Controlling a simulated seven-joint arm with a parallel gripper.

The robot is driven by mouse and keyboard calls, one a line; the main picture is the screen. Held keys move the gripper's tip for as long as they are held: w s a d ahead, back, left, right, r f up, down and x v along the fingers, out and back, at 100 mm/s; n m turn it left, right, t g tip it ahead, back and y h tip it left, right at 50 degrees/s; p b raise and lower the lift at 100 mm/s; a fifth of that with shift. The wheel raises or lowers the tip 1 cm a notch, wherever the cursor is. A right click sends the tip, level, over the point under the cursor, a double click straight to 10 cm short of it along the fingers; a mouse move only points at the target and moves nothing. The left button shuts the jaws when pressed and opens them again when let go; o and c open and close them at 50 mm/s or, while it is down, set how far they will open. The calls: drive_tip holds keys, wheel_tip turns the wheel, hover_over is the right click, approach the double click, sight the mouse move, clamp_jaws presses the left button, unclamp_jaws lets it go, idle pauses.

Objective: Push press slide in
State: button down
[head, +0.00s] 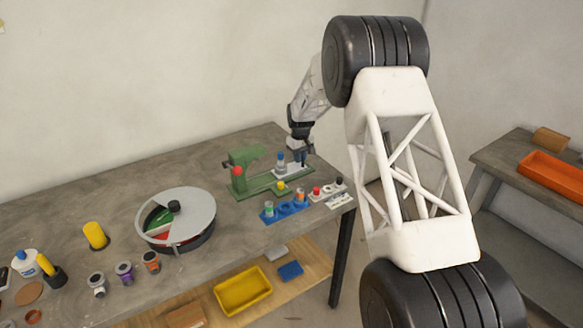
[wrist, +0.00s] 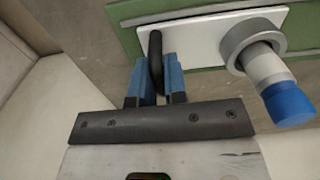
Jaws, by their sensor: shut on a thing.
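The green press (head: 245,172) stands on the table, with a red knob on its left side. Its white slide (head: 287,171) lies on the green base to the right of the press head. In the wrist view the slide (wrist: 196,38) carries a grey ring (wrist: 238,42) holding a pale cylinder with a blue cap (wrist: 289,103). My gripper (head: 303,161) is over the slide's right end. In the wrist view my gripper's blue fingers (wrist: 157,66) are shut on a black handle (wrist: 155,50) at the slide's end.
A blue tray (head: 287,209) and a white tray (head: 340,200) with small parts sit in front of the press. A yellow bin (head: 243,291) is on the lower shelf.

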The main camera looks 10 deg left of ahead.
sight(279, 153)
drive_tip(key=shift+s+a, duration=2.9)
drive_tip(key=shift+s, duration=0.05)
drive_tip(key=shift+s+a, duration=0.4)
drive_tip(key=c, duration=1.2)
unclamp_jaws()
drive_tip(key=shift+o, duration=0.2)
drive_tip(key=shift+r, duration=0.15)
drive_tip(key=shift+r, duration=3.35)
